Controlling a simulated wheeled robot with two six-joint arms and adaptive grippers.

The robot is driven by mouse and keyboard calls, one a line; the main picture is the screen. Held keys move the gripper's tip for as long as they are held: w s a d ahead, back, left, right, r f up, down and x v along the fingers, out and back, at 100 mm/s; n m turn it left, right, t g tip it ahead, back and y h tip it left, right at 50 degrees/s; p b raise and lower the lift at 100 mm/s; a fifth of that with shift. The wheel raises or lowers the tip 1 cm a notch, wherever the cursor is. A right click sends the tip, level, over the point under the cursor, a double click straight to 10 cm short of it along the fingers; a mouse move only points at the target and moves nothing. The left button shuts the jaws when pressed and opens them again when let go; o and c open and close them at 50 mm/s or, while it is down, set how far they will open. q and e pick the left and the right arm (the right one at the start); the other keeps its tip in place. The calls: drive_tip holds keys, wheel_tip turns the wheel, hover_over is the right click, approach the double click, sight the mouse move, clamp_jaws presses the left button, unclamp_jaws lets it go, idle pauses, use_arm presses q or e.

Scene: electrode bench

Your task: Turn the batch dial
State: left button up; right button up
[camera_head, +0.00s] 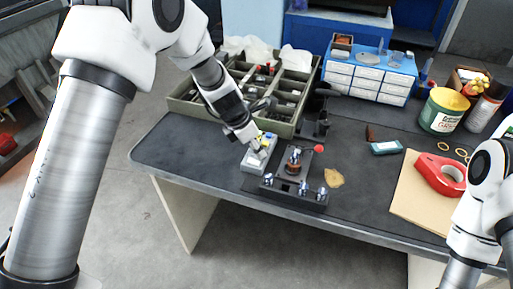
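My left gripper (258,151) points down over a small light grey box (249,167) near the front edge of the bench. The box has small yellow and blue parts on its top, and my fingers hide part of it. I cannot tell whether the fingers touch the box or are open or shut. The batch dial cannot be made out for certain. Right of the box is a dark fixture (296,187) with an orange-brown round part, silvery knobs along its front and a red ball-topped lever (318,149). My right arm is at the right edge; its gripper is out of frame.
Behind the box is a green divided tray (188,104). A blue drawer unit (369,72) stands at the back.

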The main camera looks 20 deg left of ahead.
use_arm(q)
drive_tip(key=shift+s+r, duration=0.1)
drive_tip(key=shift+r, duration=0.05)
clamp_jaws()
